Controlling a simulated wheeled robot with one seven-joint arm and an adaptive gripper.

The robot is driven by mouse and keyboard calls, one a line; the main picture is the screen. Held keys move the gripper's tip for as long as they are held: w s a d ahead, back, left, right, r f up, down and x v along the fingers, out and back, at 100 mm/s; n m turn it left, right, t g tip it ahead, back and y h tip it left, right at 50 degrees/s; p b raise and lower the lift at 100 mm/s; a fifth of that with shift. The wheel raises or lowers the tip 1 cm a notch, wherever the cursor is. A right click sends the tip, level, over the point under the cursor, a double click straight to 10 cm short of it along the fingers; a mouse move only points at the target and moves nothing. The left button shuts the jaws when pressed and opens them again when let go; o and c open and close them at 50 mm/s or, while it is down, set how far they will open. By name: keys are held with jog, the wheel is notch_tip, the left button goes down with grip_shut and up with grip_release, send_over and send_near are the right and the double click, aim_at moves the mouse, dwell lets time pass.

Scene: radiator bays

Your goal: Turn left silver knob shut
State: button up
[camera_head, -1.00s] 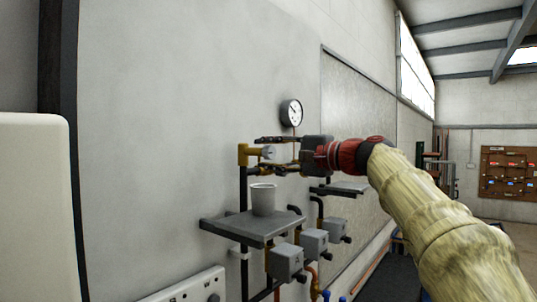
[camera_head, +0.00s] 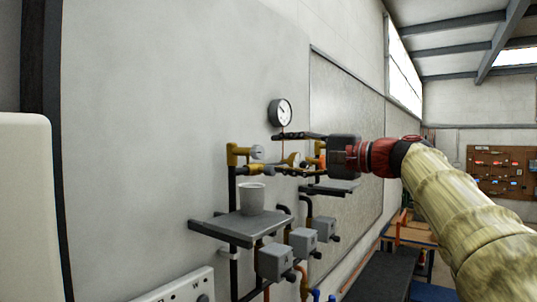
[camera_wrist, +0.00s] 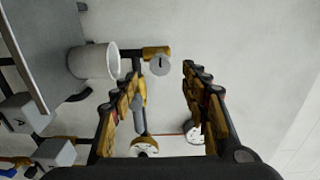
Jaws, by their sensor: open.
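The left silver knob (camera_head: 257,152) is a round disc on a brass fitting (camera_head: 235,155) at the left end of the pipework. In the wrist view the knob (camera_wrist: 160,65) shows a short dark mark and lies beyond and between my fingertips, not touched. My gripper (camera_head: 277,153) is open and empty, just right of the knob in the head view. In the wrist view its two fingers (camera_wrist: 163,84) are spread apart. A second pale round face (camera_head: 295,159) on brass is partly hidden behind my gripper; it also shows low between the fingers in the wrist view (camera_wrist: 144,147).
A white cup (camera_head: 251,199) stands on a grey shelf (camera_head: 236,228) below the knob. A pressure gauge (camera_head: 280,112) is on the wall above. Several grey boxes (camera_head: 275,262) hang on pipes below the shelf. The wall left of the knob is bare.

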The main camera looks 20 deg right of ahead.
jog(key=shift+v, duration=1.6)
